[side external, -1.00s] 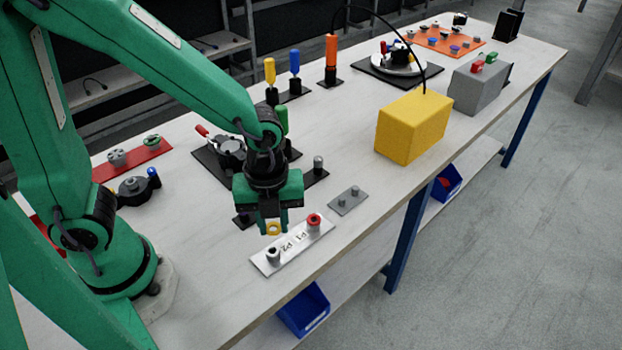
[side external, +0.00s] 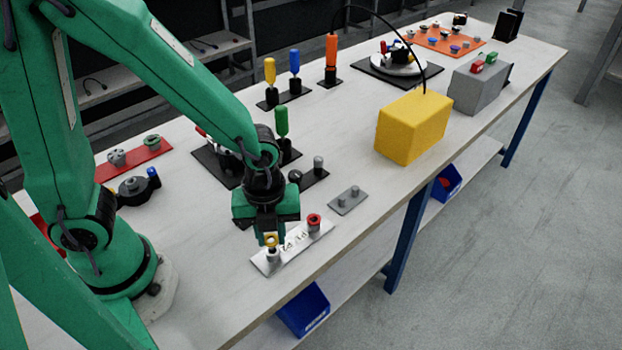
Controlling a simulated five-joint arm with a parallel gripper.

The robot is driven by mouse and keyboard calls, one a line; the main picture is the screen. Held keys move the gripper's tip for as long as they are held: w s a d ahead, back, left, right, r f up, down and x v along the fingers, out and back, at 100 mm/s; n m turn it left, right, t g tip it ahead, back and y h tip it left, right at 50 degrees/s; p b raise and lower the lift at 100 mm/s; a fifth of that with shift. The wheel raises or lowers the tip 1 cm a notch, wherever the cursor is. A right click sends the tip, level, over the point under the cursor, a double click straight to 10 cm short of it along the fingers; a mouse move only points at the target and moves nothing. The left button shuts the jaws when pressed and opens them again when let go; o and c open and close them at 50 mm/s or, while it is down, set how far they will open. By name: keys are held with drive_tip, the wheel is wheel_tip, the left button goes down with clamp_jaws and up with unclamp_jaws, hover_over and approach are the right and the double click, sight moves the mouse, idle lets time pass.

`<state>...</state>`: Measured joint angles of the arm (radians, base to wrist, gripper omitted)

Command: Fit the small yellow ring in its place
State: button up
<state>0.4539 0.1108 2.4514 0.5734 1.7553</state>
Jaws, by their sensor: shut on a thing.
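My gripper (side external: 270,234) points down and is shut on the small yellow ring (side external: 270,241). The ring is at the top of the post (side external: 273,256) at the left, P2 end of the white plate (side external: 291,252). I cannot tell whether it is just above the post or around its tip. A red ring (side external: 314,219) sits at the plate's other end, P1. The gripper partly hides the plate's back edge.
A grey plate with two short pegs (side external: 348,201) lies to the right, with a large yellow box (side external: 413,127) beyond it. A green-handled tool (side external: 282,123) stands behind the gripper. The table in front of the white plate is clear.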

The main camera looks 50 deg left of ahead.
drive_tip(key=shift+f, duration=1.35)
drive_tip(key=shift+f, duration=0.1)
drive_tip(key=o, duration=0.6)
drive_tip(key=shift+s, duration=0.1)
drive_tip(key=shift+o, duration=0.7)
drive_tip(key=shift+a, duration=0.1)
drive_tip(key=o, duration=0.4)
drive_tip(key=shift+r, duration=3.95)
